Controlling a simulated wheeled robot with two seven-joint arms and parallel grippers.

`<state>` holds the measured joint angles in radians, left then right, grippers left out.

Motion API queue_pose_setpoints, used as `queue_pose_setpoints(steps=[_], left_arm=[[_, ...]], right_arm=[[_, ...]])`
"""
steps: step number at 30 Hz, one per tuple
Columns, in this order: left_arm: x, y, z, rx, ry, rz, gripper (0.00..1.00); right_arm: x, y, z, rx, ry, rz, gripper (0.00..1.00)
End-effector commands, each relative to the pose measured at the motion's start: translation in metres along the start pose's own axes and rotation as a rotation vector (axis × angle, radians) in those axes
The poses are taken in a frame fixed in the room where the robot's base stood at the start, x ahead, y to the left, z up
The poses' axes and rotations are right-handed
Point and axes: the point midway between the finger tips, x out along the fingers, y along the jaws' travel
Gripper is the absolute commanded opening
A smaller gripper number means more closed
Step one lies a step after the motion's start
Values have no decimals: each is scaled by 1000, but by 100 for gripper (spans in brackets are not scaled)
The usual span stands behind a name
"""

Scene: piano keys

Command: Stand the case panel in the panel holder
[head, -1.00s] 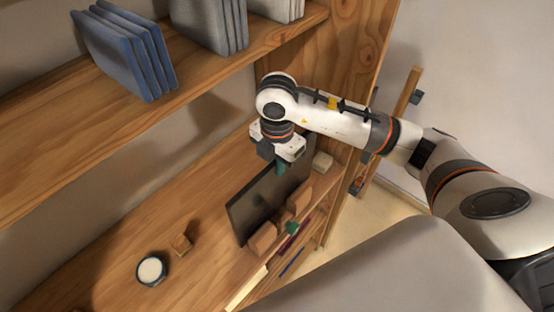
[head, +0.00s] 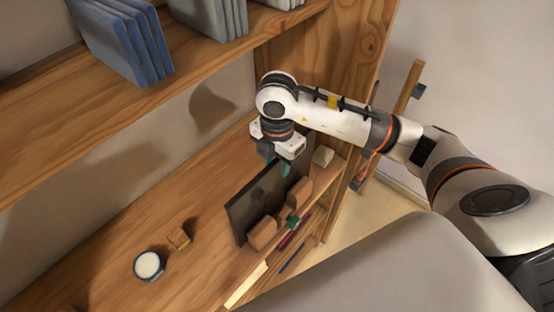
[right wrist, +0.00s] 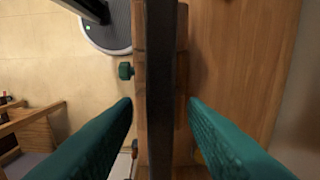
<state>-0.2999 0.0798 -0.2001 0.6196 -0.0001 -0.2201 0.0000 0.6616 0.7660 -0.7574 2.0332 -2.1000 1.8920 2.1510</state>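The dark case panel (head: 252,203) stands upright on edge on the wooden shelf in the head view. Wooden blocks of the panel holder (head: 263,232) stand along its front side, with a green knob (head: 293,221) on the front. In the right wrist view the panel (right wrist: 161,90) is a dark edge-on strip with holder wood (right wrist: 141,85) close along it. My right gripper (head: 278,164) is above the panel's far part. Its teal fingers (right wrist: 160,108) are open on either side, with gaps to the panel. The panel's foot is hidden. My left gripper is out of view.
A small wooden block (head: 179,238) and a round white-topped container (head: 149,265) are on the shelf at left. A pale block (head: 322,157) lies beyond the holder. Blue folders (head: 122,40) stand on the upper shelf. A wooden side wall (head: 345,80) rises behind my right gripper.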

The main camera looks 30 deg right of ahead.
Motion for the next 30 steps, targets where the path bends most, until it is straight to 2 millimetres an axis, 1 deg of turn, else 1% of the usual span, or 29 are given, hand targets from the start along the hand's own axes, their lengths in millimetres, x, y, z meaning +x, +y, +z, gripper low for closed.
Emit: queue_pose_setpoints(steps=[7, 11, 14, 15, 17, 18, 21, 25, 30], left_arm=[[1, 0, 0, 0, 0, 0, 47], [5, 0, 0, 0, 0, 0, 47], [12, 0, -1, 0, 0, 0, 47], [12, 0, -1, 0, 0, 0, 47], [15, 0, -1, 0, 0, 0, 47], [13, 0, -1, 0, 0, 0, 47], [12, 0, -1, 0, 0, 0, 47], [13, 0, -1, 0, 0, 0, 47], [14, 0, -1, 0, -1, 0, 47]], right_arm=[[1, 0, 0, 0, 0, 3, 38], [-8, -1, 0, 0, 0, -1, 38], [-24, -1, 0, -2, 2, -5, 38], [-35, -2, 0, -1, 2, -7, 38], [-49, -1, 0, -1, 3, -7, 38], [-59, -1, -1, 0, 5, -6, 38], [-77, 0, -1, 1, 5, -4, 38], [-97, -1, -1, 1, 4, -4, 38], [-113, 0, 0, 0, 2, -2, 38]])
